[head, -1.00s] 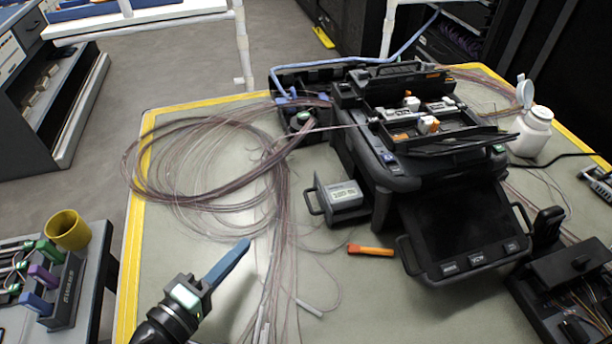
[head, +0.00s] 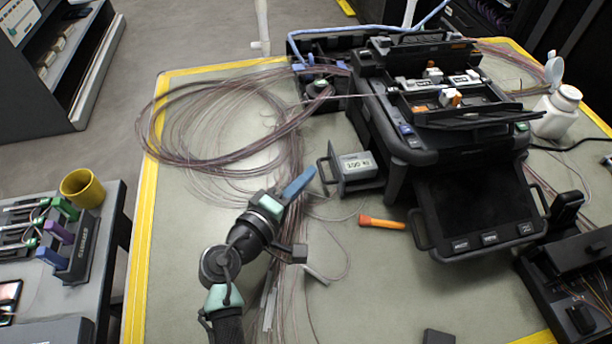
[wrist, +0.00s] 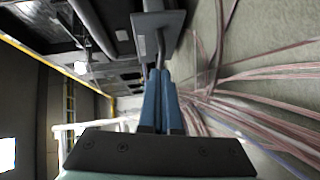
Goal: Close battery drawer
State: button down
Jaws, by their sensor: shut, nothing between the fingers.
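The battery drawer (head: 343,187) sticks out of the left side of the black fusion splicer (head: 468,152). A grey battery with a white label (head: 357,164) sits in it. The drawer's front has a black bar handle (head: 323,171) facing left. My gripper (head: 311,172) has blue fingers, shut and empty, with the tips close to the left of the handle. In the wrist view the shut fingers (wrist: 158,75) point at the drawer's dark front plate (wrist: 173,20) and its handle. I cannot tell whether they touch it.
Loose fibre coils (head: 215,150) cover the mat's left, and strands run below my gripper. An orange tool (head: 382,222) lies in front of the drawer. A white bottle (head: 556,112) stands at the far right.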

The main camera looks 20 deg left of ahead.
aim_at(351, 174)
jog(key=shift+w+d, duration=0.1)
jog(key=w+d, duration=0.1)
jog(key=d, duration=0.1)
jog(key=w+d, duration=0.2)
jog(key=d, duration=0.1)
jog(key=w+d, duration=0.2)
jog(key=shift+d+p, duration=0.3)
